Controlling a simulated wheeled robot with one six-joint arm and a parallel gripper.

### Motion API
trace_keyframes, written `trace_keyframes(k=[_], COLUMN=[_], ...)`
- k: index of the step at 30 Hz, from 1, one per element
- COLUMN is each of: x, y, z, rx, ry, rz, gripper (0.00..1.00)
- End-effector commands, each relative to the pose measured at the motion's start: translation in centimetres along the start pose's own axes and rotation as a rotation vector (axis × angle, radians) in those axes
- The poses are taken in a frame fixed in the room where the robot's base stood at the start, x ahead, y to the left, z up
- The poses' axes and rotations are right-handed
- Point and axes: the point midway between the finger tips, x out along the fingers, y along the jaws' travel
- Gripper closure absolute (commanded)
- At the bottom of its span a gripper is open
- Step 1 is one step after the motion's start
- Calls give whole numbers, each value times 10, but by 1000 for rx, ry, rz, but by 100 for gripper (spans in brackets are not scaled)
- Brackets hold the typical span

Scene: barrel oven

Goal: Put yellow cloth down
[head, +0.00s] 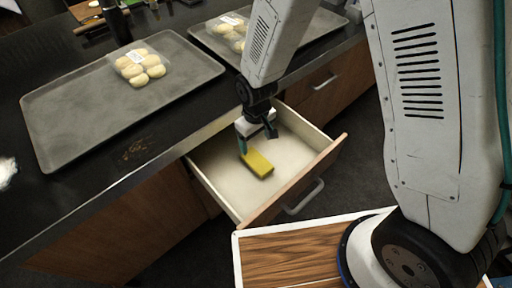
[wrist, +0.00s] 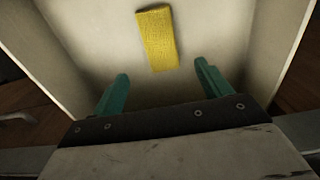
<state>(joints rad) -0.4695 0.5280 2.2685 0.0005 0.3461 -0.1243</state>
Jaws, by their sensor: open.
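The yellow cloth (head: 258,163) is a folded, flat rectangle lying in the open drawer (head: 218,178). In the wrist view the cloth (wrist: 158,39) lies on the pale drawer floor, beyond my fingertips. My gripper (head: 258,142) is over the drawer, close to the cloth. In the wrist view my gripper (wrist: 161,82) has its two green fingers spread wide, with nothing between them. How high the fingertips are above the drawer floor is hard to tell.
The drawer's wooden front with its handle (head: 304,197) sticks out from the dark counter. Two grey trays hold packs of buns, the left tray (head: 75,123) and the right tray (head: 298,33). A white crumpled thing (head: 6,172) lies at the counter's left edge.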

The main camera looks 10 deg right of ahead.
Motion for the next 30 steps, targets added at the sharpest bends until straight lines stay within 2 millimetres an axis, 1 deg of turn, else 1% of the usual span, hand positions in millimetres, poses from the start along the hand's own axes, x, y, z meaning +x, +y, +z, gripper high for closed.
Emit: trace_keyframes(k=[1,3,6,11,14,17,20,21,23,24,26,27,29,30], x=[-7,-12,-16,-17,-27,-56,-99,-118,-144,-161,-185,-200,-221,-235], y=[0,0,0,0,4,16,32,39,48,54,60,64,69,71], z=[0,0,0,1,2,7,22,30,44,55,72,84,104,118], rx=[0,0,0,1,12,47,101,126,165,191,228,253,291,316], ry=[1,1,-1,-1,4,16,30,36,43,47,54,59,65,71], rz=[0,0,0,0,0,2,5,6,8,9,11,13,15,17], gripper=[23,23,23,23,23,23,23,23,23,23,23,23,23,23])
